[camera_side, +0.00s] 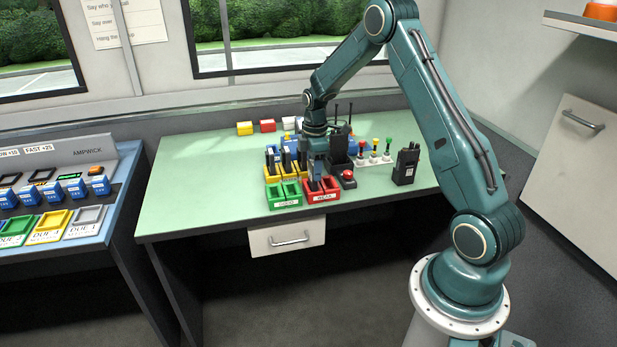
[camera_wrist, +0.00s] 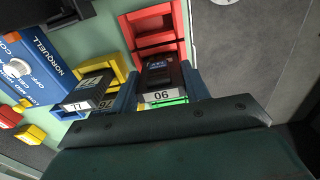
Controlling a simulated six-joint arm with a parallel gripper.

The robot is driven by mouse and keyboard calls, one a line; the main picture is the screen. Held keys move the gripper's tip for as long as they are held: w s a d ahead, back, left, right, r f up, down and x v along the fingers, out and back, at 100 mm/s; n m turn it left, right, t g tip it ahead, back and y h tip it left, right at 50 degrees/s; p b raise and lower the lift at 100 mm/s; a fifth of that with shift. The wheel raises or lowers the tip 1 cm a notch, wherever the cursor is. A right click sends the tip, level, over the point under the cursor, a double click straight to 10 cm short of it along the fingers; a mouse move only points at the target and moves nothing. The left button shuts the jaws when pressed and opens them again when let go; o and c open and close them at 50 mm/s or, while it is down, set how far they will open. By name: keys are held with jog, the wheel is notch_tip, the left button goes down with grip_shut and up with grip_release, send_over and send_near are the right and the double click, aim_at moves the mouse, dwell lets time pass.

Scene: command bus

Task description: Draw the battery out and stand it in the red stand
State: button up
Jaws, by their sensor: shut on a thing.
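My gripper (camera_side: 316,178) points down over the left compartment of the red stand (camera_side: 322,194). It is shut on a dark battery (camera_wrist: 160,76), whose end label reads 06 or 90. In the wrist view, the battery is between my fingers, at one compartment of the red stand (camera_wrist: 157,42). The other compartment is empty. The battery's lower end is hidden, so I cannot tell whether it rests on the stand's floor.
A green stand (camera_side: 284,200) is close on the left. A yellow holder (camera_side: 271,178) with dark batteries is behind it. A red button (camera_side: 348,176), a black radio (camera_side: 406,166) and small coloured levers (camera_side: 374,148) are to the right. The front left tabletop is clear.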

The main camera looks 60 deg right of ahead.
jog(key=shift+f, duration=0.55)
dwell(0.4)
jog(key=o, duration=1.4)
jog(key=shift+o, duration=0.2)
jog(key=shift+r, duration=0.1)
jog(key=shift+r, duration=3.4)
